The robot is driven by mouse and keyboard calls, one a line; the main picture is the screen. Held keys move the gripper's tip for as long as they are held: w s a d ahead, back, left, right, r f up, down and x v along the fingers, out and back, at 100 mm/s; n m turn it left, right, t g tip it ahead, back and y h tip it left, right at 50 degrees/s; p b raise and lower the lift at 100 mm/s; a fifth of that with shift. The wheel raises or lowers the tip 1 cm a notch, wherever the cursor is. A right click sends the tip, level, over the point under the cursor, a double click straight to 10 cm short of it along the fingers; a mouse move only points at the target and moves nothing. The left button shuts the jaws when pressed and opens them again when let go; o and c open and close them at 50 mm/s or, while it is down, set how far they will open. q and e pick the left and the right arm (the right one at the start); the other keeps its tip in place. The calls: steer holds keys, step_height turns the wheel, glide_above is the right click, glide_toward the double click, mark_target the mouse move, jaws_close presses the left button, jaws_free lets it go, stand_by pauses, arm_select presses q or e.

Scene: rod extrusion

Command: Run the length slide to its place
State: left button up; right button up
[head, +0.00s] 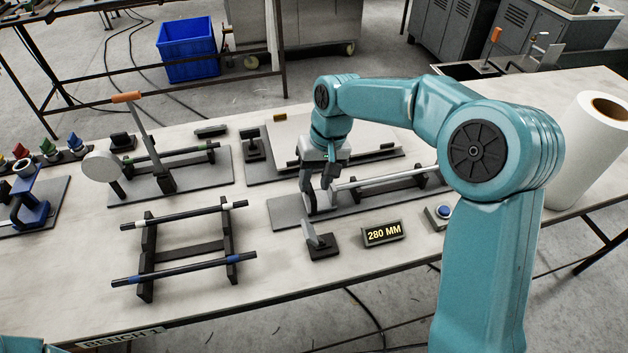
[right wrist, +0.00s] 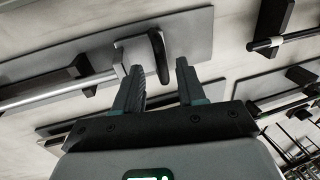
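The length slide appears to be the grey block (head: 323,201) with a dark upright handle, at the left end of a silver rail (head: 385,177) on a grey plate. In the right wrist view the slide's grey block (right wrist: 133,57) shows beside its black handle (right wrist: 158,56). My right gripper (head: 318,187) points down over the slide and is open. In the right wrist view the handle lies between the lines of the two fingertips (right wrist: 155,58), with gaps visible on both sides. Contact cannot be told. A sign (head: 383,234) reads 280 MM. My left gripper is out of view.
A rack with two dark rods (head: 185,248) stands at front left, and a fixture with an orange-handled lever (head: 150,150) behind it. A small grey-bladed stand (head: 318,240) and a blue button (head: 443,211) are near the slide plate. A paper roll (head: 590,150) stands right.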

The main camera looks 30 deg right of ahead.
steer(key=shift+w+a+f, duration=0.2)
steer(key=shift+w+f, duration=0.15)
steer(key=shift+f, duration=0.4)
steer(key=shift+s+r, duration=0.15)
steer(key=shift+s, duration=0.15)
steer(key=shift+w, duration=0.2)
jaws_close()
steer(key=shift+w+a, duration=0.3)
steer(key=shift+a, duration=0.95)
steer(key=shift+w+a, duration=0.35)
steer(key=shift+a, duration=0.9)
steer(key=shift+w+a, duration=0.3)
steer(key=shift+a, duration=0.95)
jaws_free()
steer(key=shift+w+a, duration=0.1)
